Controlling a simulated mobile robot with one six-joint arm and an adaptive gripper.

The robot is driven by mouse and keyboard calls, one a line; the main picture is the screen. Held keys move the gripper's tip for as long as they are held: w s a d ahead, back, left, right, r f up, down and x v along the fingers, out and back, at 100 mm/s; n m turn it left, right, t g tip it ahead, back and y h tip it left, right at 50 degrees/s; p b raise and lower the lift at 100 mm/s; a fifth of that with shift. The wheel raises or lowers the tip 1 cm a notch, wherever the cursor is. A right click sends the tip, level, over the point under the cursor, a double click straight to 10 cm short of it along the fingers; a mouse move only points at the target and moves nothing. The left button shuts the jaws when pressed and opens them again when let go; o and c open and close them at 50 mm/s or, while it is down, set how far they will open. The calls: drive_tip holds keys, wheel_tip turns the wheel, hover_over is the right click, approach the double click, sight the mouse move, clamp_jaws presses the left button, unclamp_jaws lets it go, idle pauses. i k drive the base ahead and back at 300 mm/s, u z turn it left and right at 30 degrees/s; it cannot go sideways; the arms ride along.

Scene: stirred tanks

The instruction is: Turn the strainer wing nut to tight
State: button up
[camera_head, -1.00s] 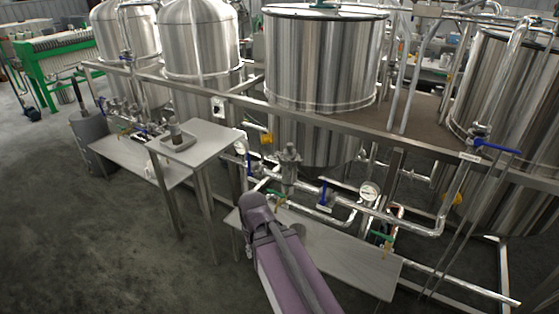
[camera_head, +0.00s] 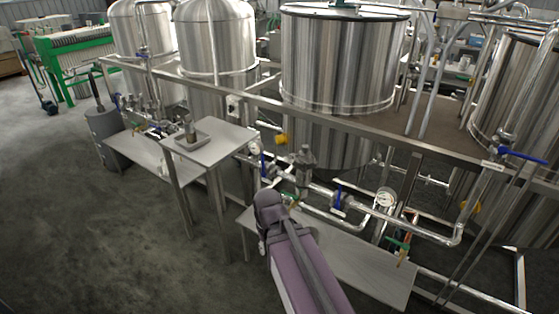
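The strainer (camera_head: 305,160) is a small upright metal body on the pipework below the large middle tank. Its wing nut is too small to make out. My arm (camera_head: 300,262) reaches in from the bottom of the view, and its bulky dark joint (camera_head: 268,205) ends just left of and below the strainer. My gripper cannot be made out; it is hidden behind the arm or out of sight.
A small grey table (camera_head: 222,146) with a tray stands left of the arm. A low metal shelf (camera_head: 365,275) runs beneath the pipes. A pressure gauge (camera_head: 385,197) and a blue valve handle (camera_head: 338,196) sit right of the strainer. Open floor (camera_head: 90,235) lies at left.

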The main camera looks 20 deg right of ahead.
sight(290, 160)
drive_tip(key=i, duration=0.9)
drive_tip(key=z, duration=0.05)
